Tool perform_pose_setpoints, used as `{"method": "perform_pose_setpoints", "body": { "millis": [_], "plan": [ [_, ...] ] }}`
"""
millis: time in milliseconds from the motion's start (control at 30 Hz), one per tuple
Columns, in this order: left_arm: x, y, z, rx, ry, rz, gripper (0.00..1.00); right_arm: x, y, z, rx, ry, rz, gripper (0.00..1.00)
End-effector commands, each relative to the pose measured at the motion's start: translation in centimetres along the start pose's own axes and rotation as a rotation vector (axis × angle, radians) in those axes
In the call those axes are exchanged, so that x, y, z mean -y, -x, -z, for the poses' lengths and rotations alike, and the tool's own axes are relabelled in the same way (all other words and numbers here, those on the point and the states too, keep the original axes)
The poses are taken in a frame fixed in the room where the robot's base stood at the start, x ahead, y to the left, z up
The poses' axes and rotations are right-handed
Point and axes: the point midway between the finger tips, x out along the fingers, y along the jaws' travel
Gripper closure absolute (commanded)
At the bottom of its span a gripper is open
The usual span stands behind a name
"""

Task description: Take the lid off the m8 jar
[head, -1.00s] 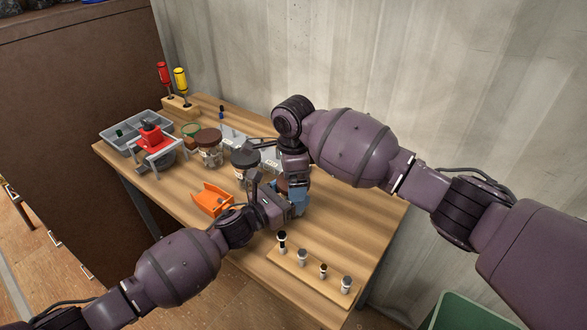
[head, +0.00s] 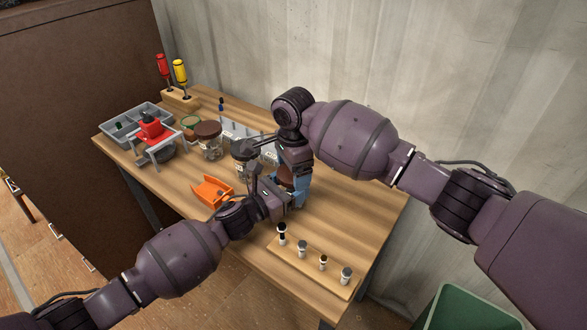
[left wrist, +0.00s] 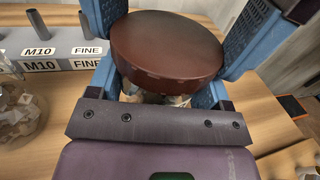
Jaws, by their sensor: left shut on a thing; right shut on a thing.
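A jar with a round brown lid (left wrist: 167,45) stands between blue gripper fingers in the left wrist view. Its label is hidden, so I cannot read its size. My left gripper (head: 290,198) is shut on the jar below the lid. My right gripper (head: 288,178) comes from above and is shut on the lid, with its blue fingers at either side of it. In the head view the hands hide most of this jar. I see no clear gap between lid and jar.
A brown-lidded jar (head: 208,140), a dark-lidded jar (head: 243,152) and an orange holder (head: 211,190) stand to the left of the hands. A bolt rack (head: 312,266) lies in front. Labelled M10 blocks (left wrist: 65,58) stand behind. A grey tray (head: 120,130) is at the far left.

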Motion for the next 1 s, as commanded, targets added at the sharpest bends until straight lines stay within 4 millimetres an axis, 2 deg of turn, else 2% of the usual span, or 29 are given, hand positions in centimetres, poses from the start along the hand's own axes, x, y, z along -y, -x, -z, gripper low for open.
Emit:
{"method": "perform_pose_setpoints", "body": {
  "millis": [400,600,733,1000],
  "plan": [
    [0.01,0.02,0.08,-0.001,0.001,0.000,0.94,0.02,0.08,-0.02,0.000,0.588,0.000,0.45],
    [0.00,0.02,0.08,-0.001,0.001,0.000,0.94,0.02,0.09,-0.02,0.000,0.815,0.000,0.45],
    [0.00,0.02,0.08,-0.001,0.001,0.000,0.94,0.02,0.10,-0.03,0.000,0.880,0.000,0.45],
    [0.00,0.02,0.08,-0.001,0.001,-0.001,0.94,0.02,0.10,-0.03,0.000,0.891,0.000,0.45]
  ]
}}
